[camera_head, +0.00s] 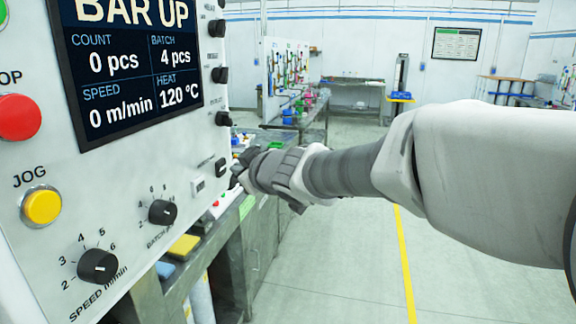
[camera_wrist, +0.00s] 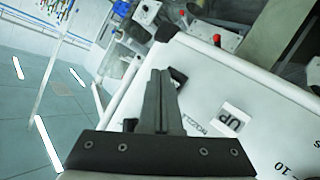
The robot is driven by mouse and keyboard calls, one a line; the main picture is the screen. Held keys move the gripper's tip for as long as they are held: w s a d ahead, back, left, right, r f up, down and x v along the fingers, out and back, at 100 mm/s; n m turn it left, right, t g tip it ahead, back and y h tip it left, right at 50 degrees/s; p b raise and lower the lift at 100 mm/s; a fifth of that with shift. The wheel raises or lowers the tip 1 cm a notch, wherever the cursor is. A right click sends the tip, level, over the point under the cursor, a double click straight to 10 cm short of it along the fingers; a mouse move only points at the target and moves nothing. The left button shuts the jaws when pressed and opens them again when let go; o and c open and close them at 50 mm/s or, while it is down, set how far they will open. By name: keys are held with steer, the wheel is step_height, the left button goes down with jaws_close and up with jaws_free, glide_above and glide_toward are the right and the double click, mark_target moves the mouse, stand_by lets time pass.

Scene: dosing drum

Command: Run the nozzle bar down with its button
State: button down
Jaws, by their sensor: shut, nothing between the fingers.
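The grey control panel (camera_head: 130,190) fills the left of the head view, and its screen (camera_head: 130,60) reads BAR UP. A small white plate (camera_head: 198,186) sits low near the panel's right edge; in the wrist view a white plate (camera_wrist: 235,118) reads UP. A black control (camera_head: 221,167) sits beside it; a dark part (camera_wrist: 179,76) shows behind my fingers in the wrist view. My gripper (camera_head: 238,174) is shut and empty at the panel's right edge. Its fingertips (camera_wrist: 159,73) are close to the dark part; I cannot tell whether they touch it. The nozzle bar is not identifiable.
The panel also has a red stop button (camera_head: 18,117), a yellow JOG button (camera_head: 42,205) and black knobs (camera_head: 98,266). A bench (camera_head: 225,245) with coloured items stands behind my gripper. The floor (camera_head: 345,260) to the right is clear.

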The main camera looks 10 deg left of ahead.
steer(key=shift+a, duration=0.1)
steer(key=shift+a, duration=0.35)
steer(key=shift+a+b, duration=0.35)
steer(key=shift+a, duration=0.1)
stand_by(0.9)
steer(key=shift+d+p, duration=0.5)
steer(key=shift+d, duration=0.35)
steer(key=shift+s+d+p, duration=0.2)
steer(key=shift+d+p, duration=1.35)
steer(key=shift+d, duration=0.95)
